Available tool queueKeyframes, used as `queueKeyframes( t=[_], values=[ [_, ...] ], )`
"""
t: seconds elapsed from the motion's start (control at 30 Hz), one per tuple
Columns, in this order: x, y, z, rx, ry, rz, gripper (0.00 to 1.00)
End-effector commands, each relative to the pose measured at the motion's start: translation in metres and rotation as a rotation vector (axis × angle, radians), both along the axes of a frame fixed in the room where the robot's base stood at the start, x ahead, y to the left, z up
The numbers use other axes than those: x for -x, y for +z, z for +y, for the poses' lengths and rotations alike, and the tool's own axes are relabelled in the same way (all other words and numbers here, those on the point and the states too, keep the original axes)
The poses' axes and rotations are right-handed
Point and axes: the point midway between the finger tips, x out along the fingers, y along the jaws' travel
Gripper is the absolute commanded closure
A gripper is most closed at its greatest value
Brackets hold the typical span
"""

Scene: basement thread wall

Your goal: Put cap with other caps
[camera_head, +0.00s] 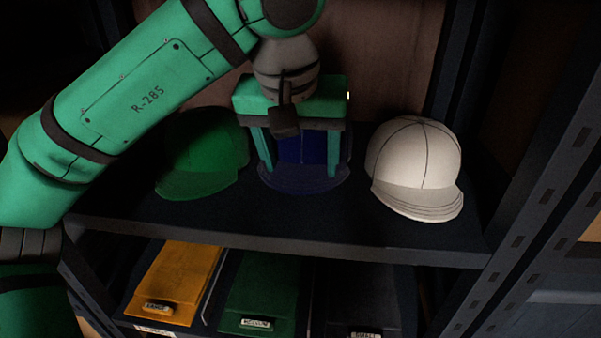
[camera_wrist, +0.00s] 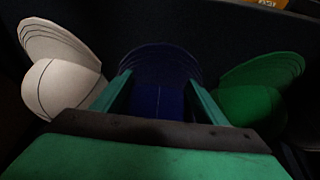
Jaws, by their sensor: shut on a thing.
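A dark blue cap (camera_head: 303,179) is on the dark shelf between two other caps, with its brim towards the camera. My gripper (camera_head: 304,172) is above it with its fingers down on either side of the crown, shut on it. In the wrist view the blue cap (camera_wrist: 160,69) shows between the two green fingers (camera_wrist: 158,98). A green cap (camera_head: 203,152) sits to the left and a white cap (camera_head: 415,166) to the right, both apart from my fingers. The top of the blue crown is hidden by my gripper.
The shelf (camera_head: 270,232) has a front edge below the caps and a back panel behind them. Dark metal uprights (camera_head: 545,190) stand at the right.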

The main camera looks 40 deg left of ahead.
Motion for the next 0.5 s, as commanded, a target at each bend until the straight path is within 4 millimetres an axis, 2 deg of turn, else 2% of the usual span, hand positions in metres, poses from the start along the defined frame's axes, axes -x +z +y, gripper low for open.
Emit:
queueKeyframes(
  t=[0.1, 0.2, 0.47, 0.5],
  values=[
    [0.002, -0.019, 0.0, -0.002, 0.0, 0.002, 0.61],
    [0.002, -0.027, 0.0, -0.001, -0.001, 0.001, 0.61],
    [0.001, -0.028, 0.0, 0.0, -0.001, 0.001, 0.61],
    [0.001, -0.027, 0.0, 0.0, -0.001, 0.001, 0.24]
  ],
)
